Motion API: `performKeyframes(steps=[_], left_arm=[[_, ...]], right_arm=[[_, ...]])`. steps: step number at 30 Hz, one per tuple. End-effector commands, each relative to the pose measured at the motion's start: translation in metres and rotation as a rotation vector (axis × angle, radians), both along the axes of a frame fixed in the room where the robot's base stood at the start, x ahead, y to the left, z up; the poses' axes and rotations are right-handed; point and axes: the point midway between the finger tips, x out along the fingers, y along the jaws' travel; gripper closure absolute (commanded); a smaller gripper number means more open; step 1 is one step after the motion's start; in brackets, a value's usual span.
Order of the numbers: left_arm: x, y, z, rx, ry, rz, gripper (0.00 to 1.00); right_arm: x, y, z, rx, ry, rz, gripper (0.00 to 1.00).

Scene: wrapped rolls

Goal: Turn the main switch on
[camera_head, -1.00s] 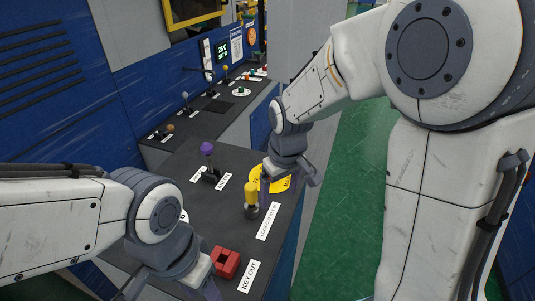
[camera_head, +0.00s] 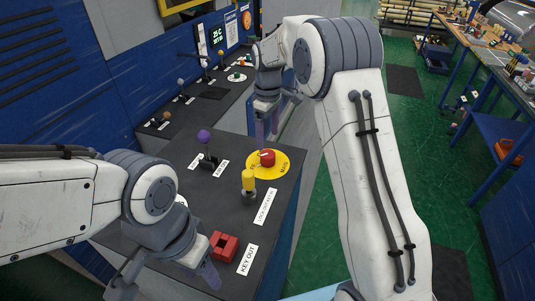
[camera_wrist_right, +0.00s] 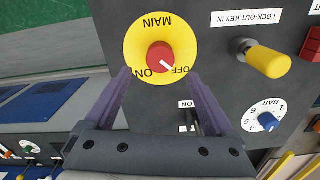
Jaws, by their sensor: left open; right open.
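The main switch is a red knob (camera_head: 267,157) on a round yellow plate (camera_head: 284,171) on the dark console top. In the right wrist view the red knob (camera_wrist_right: 158,54) has a white mark pointing towards the OFF label. My right gripper (camera_head: 268,125) is open and empty, beyond the knob in the head view. In the right wrist view its purple fingers (camera_wrist_right: 159,76) show on either side below the knob, apart from it. My left gripper (camera_head: 165,283) is open and empty at the console's near end, by the red key block (camera_head: 224,246).
A yellow lock-out key (camera_head: 249,182) stands close to the main switch. A purple-knobbed lever (camera_head: 204,137) stands to its left. In the right wrist view a blue BAR dial (camera_wrist_right: 267,121) sits at the right. Green floor (camera_head: 320,215) lies right of the console.

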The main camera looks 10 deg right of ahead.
Motion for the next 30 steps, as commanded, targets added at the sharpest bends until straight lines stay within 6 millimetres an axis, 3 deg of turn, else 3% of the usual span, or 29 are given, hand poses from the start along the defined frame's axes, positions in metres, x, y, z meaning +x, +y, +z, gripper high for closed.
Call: performKeyframes(steps=[12, 18, 25, 26, 30], left_arm=[[0.000, 0.000, 0.027, 0.000, 0.000, -0.004, 0.50], [0.000, 0.000, 0.030, 0.000, 0.000, -0.005, 0.50], [0.000, 0.000, 0.029, 0.000, 0.000, -0.005, 0.50], [0.000, 0.000, 0.029, 0.000, 0.000, -0.005, 0.50], [0.000, 0.000, 0.029, 0.000, 0.000, -0.005, 0.50]], right_arm=[[-0.001, 0.000, -0.070, 0.000, 0.004, -0.002, 0.11], [-0.001, 0.000, -0.083, 0.000, 0.000, -0.003, 0.11], [-0.001, 0.000, -0.084, 0.001, -0.001, -0.003, 0.11], [-0.001, 0.000, -0.084, 0.001, -0.001, -0.003, 0.19], [-0.001, 0.000, -0.083, 0.001, -0.001, -0.003, 0.72]])
